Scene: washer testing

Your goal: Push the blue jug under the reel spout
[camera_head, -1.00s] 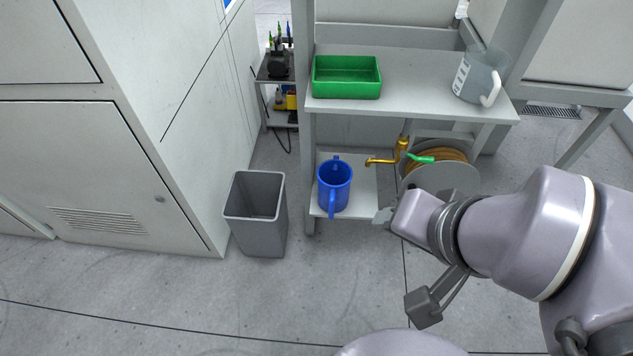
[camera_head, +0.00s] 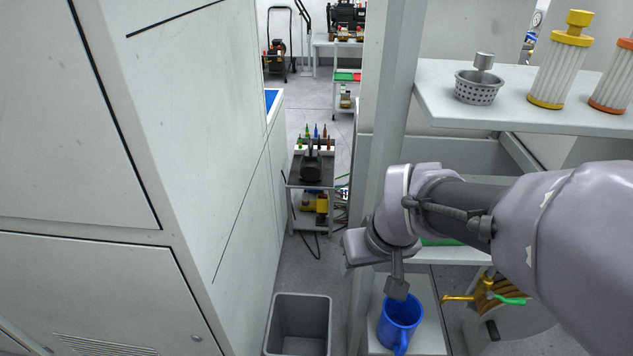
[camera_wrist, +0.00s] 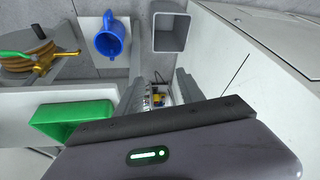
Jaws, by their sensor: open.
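The blue jug (camera_head: 400,326) stands upright on a low white shelf (camera_head: 430,316). It also shows at the top of the wrist view (camera_wrist: 111,42). The hose reel (camera_head: 492,283) is to its right in the head view, with a brass spout (camera_head: 459,298) pointing toward the jug. The jug is beside the spout, with a gap between them. In the wrist view the spout (camera_wrist: 66,58) lies left of the jug. My gripper (camera_wrist: 158,86) is open and empty, its two fingers apart and clear of the jug. In the head view my wrist is above the jug, and the fingers are mostly hidden.
A grey bin (camera_head: 299,325) stands left of the shelf. A green tray (camera_wrist: 70,122) on the upper bench is mostly hidden by my arm in the head view. A bench post stands left of the jug. A shelf with a basket (camera_head: 478,88) and filters is at upper right.

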